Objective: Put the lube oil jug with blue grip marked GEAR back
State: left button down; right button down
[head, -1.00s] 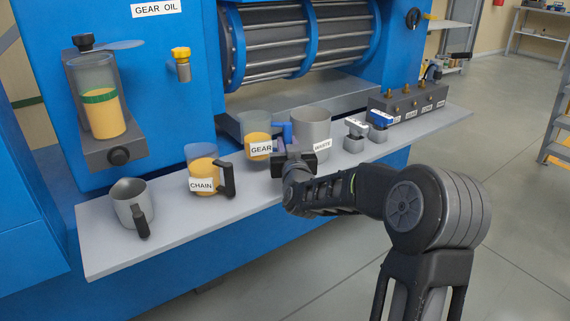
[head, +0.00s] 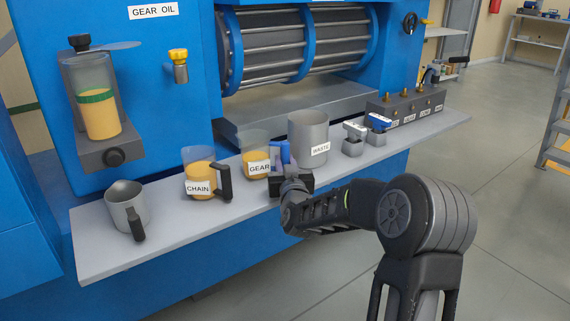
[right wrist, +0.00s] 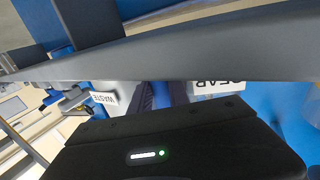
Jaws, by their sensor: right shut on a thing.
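The GEAR jug (head: 256,167) is a clear jug with amber oil, a white GEAR label and a blue grip (head: 286,153). It is upright at the shelf (head: 105,246), between the CHAIN jug and the WASTE pot. I cannot tell whether its base touches the shelf. My right gripper (head: 288,174) is shut on the blue grip, from the front right. In the right wrist view part of the GEAR label (right wrist: 217,86) shows, while a grey bar hides most of the jug. My left gripper is not in view.
The CHAIN jug (head: 200,172) with a black grip stands left, and an empty grey mug (head: 126,205) further left. The grey WASTE pot (head: 308,138) stands close on the right. Small blue- and white-topped items (head: 378,122) and a labelled valve block (head: 405,108) are further right.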

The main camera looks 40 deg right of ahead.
jog(key=c, duration=1.7)
grip_release()
jog(key=shift+f, duration=0.15)
jog(key=o, duration=0.4)
jog(key=shift+o, duration=0.2)
jog(key=shift+r, duration=0.2)
jog(key=shift+s+a, duration=0.1)
jog(key=shift+s, duration=0.1)
jog(key=p+v, duration=0.2)
jog(key=v, duration=0.9)
jog(key=shift+s+a, duration=0.15)
jog(key=shift+s, duration=0.1)
